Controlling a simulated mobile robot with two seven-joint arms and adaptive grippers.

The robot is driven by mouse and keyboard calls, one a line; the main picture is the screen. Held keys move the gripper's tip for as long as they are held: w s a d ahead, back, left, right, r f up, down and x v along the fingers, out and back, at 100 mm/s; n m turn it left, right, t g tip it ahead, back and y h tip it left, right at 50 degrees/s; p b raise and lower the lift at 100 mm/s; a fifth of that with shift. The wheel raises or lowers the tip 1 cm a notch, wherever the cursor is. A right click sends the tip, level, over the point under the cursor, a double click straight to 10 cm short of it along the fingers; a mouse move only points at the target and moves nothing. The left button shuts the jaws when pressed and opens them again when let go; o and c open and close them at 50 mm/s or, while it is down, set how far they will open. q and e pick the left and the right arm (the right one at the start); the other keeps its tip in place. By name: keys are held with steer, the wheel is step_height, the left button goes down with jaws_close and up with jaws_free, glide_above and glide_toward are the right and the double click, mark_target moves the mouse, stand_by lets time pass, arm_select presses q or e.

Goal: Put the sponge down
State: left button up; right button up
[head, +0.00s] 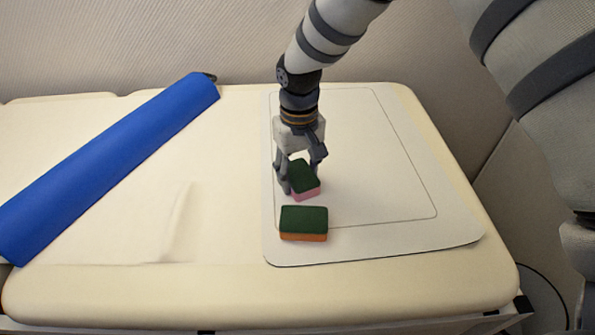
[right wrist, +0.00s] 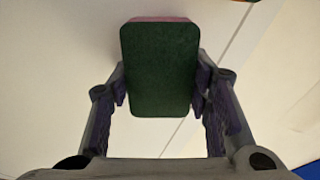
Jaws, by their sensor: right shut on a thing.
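A sponge with a dark green top and a pink underside (head: 304,178) is between the fingers of my right gripper (head: 301,175), over the white mat (head: 385,215). My right gripper is shut on it and points down. In the right wrist view the green face of this sponge (right wrist: 160,70) fills the space between both fingers, with a pink edge at the top. Whether it touches the mat is hard to tell. A second sponge, green on top and orange below (head: 304,222), lies on the mat just in front of the held one. My left gripper is not in view.
A long blue roll (head: 110,165) lies slantwise on the left of the cream padded surface (head: 130,285). The mat is clear to the right of the sponges. A wall stands behind the surface, and a dark cable (head: 553,290) hangs at the right.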

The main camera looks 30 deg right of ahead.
mark_target(298, 172)
steer(key=shift+r, duration=0.1)
steer(key=o, duration=1.2)
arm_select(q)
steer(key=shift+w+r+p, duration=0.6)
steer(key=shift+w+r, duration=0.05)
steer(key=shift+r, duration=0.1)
arm_select(e)
step_height(298, 172, up, 12)
